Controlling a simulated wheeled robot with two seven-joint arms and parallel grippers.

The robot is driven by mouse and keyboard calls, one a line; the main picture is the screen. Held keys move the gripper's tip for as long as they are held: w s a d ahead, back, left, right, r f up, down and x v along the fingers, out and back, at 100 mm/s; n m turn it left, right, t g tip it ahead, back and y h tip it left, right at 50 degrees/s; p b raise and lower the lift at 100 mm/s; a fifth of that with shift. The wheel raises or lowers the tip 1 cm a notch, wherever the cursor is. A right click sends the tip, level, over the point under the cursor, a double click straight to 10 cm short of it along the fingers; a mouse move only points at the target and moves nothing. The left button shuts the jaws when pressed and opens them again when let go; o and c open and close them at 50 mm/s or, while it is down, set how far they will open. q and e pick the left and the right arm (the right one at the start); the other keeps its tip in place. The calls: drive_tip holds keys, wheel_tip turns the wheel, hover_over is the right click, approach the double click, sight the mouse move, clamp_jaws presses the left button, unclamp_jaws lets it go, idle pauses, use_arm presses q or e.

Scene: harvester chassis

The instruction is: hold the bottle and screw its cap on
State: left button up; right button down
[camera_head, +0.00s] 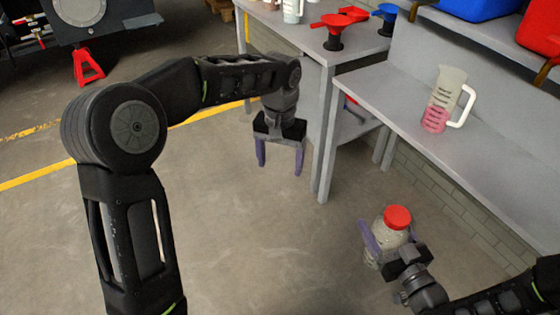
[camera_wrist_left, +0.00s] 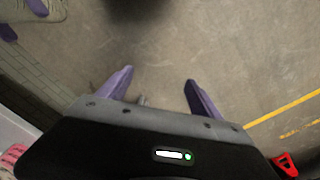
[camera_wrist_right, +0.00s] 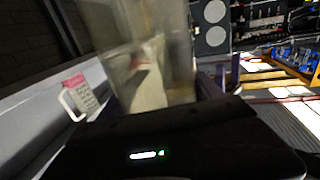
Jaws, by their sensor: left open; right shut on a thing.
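A clear bottle (camera_head: 377,250) stands roughly upright in my right gripper (camera_head: 385,243), above the floor in the lower right of the head view. A red cap (camera_head: 397,217) sits at the bottle's top; I cannot tell whether it is threaded on. The bottle (camera_wrist_right: 145,65) fills the middle of the right wrist view, blurred and see-through. My left gripper (camera_head: 280,165) is open and empty, pointing down over the floor, left of and apart from the bottle. Its spread purple fingers (camera_wrist_left: 158,78) show in the left wrist view with bare floor between them.
A grey bench (camera_head: 440,165) runs along the right, with a pitcher of pink liquid (camera_head: 437,108) on it. A taller table (camera_head: 300,45) holds red funnels (camera_head: 335,35). A red jack stand (camera_head: 86,68) is at upper left. Floor between the grippers is clear.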

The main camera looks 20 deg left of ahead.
use_arm(q)
drive_tip(key=shift+f, duration=0.1)
drive_tip(key=s+d+f+h, duration=0.1)
drive_tip(key=s+d+f, duration=0.25)
drive_tip(key=f, duration=0.45)
drive_tip(key=s+d+f+h, duration=0.1)
drive_tip(key=s+d+f, duration=0.1)
drive_tip(key=d+f, duration=0.4)
drive_tip(key=s+d+f+h, duration=0.2)
drive_tip(key=s+d+f, duration=0.1)
drive_tip(key=f, duration=0.6)
drive_tip(key=s+d+f, duration=0.1)
drive_tip(key=s+f, duration=0.3)
drive_tip(key=s, duration=0.4)
drive_tip(key=s+d+f+n, duration=0.1)
drive_tip(key=s+d+f, duration=0.1)
drive_tip(key=s+f, duration=0.3)
drive_tip(key=s, duration=0.3)
drive_tip(key=shift+s+f+t, duration=0.2)
drive_tip(key=shift+f+t, duration=0.05)
drive_tip(key=shift+t, duration=0.15)
drive_tip(key=shift+d, duration=0.1)
